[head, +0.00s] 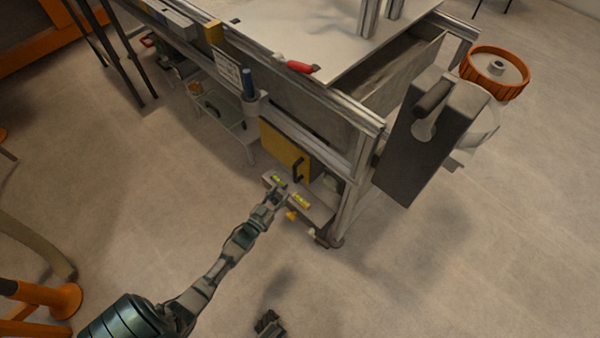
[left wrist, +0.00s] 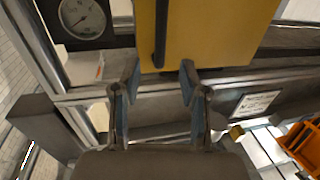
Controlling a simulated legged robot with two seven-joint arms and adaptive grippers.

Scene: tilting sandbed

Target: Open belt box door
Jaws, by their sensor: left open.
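The yellow belt box door (head: 281,150) is on the side of the sandbed frame, low near its front corner. It looks closed. Its black bar handle (head: 298,172) is at the door's right edge in the head view. In the left wrist view the yellow door (left wrist: 220,35) fills the top middle, with the handle (left wrist: 160,35) at its left side. My left gripper (head: 281,192) is open and empty, just below the door in the head view. In the wrist view its fingers (left wrist: 160,78) straddle the handle's line, with the handle beyond their tips. A dark piece at the bottom edge may be my right gripper (head: 268,325), mostly cut off.
The sandbed's metal frame (head: 350,190) surrounds the door. A grey box with an orange handwheel (head: 495,68) sticks out at the right. A round gauge (left wrist: 82,17) is left of the door in the wrist view. Open floor (head: 160,190) lies to the left.

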